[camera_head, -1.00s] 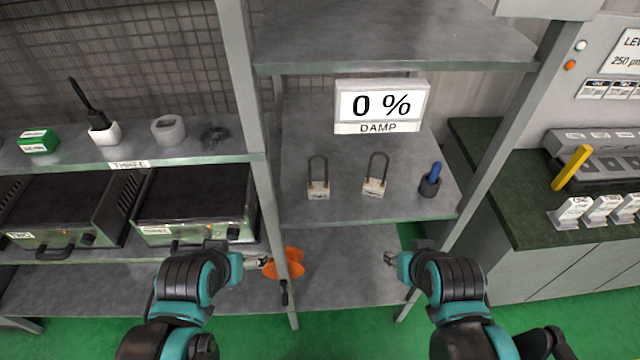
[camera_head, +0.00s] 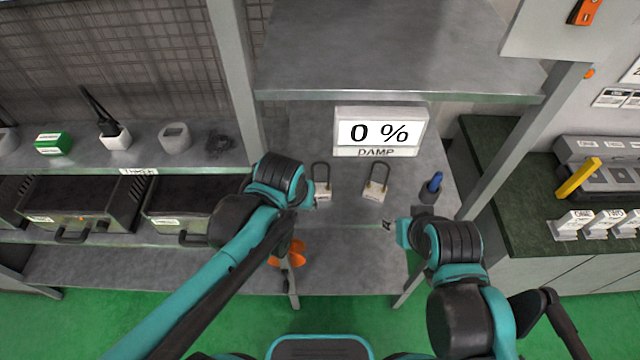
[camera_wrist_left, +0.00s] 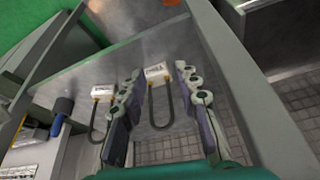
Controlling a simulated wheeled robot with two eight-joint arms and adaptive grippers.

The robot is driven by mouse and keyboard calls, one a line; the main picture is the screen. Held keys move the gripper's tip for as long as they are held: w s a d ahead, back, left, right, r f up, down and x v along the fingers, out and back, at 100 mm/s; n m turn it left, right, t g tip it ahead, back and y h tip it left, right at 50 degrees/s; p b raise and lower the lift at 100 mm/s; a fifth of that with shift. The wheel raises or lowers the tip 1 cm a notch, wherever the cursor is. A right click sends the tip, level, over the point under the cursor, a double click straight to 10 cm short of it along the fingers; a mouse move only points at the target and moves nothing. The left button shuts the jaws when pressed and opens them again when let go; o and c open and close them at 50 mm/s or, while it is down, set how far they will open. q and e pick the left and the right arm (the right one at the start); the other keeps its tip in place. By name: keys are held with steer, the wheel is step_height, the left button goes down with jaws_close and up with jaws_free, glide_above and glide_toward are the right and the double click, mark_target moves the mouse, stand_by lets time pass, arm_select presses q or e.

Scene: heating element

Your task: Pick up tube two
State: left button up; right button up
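Two U-shaped dark tubes on small white labelled bases stand on the middle shelf: a left tube (camera_head: 321,190) and a right tube (camera_head: 376,185). Their labels are too small to read, so I cannot tell which is tube two. In the left wrist view, which is turned round, the left tube (camera_wrist_left: 158,73) shows between the open fingers of my left gripper (camera_wrist_left: 160,85), and the right tube (camera_wrist_left: 103,93) is outside them. No grip on either shows. My right gripper (camera_head: 388,225) is small in view by the shelf's front edge, its opening unclear.
A 0 % damp sign (camera_head: 380,131) stands behind the tubes. A blue-handled tool in a dark holder (camera_head: 430,187) stands to their right. Shelf posts (camera_head: 236,80) flank the bay. Orange discs (camera_head: 288,253) are below. A green counter (camera_head: 520,205) is at right.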

mark_target(312, 173)
arm_select(q)
steer(key=w, duration=0.3)
steer(key=w+d+b, duration=0.1)
steer(key=w, duration=0.3)
steer(key=w+d, duration=0.1)
steer(key=w, duration=0.2)
steer(key=shift+w+f+b, duration=0.1)
steer(key=shift+w+b, duration=0.15)
steer(key=shift+b, duration=0.05)
steer(key=b+x, duration=0.1)
steer(key=x, duration=0.4)
jaws_close()
